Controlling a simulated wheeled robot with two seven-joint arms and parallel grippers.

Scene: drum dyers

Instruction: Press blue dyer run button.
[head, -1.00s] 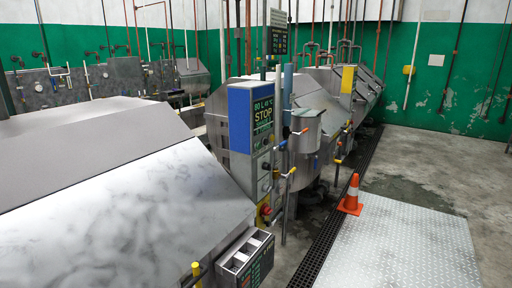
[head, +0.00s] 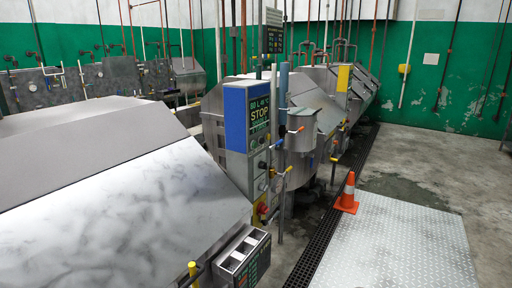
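The blue dyer control panel (head: 246,121) stands upright near the middle of the head view. It has a blue side and a dark display on its front with green and yellow text, including the word STOP. Below the display, the panel's grey front carries small knobs and a red and yellow part (head: 262,208) low down. I cannot tell which small part is the run button. Neither of my grippers shows in this view.
A large grey metal drum dyer (head: 120,190) fills the left foreground, with a control box (head: 247,262) at its front corner. An orange cone (head: 347,194) stands beside a metal floor plate (head: 400,240). A drain grate (head: 325,240) runs along the machines. The concrete floor at right is clear.

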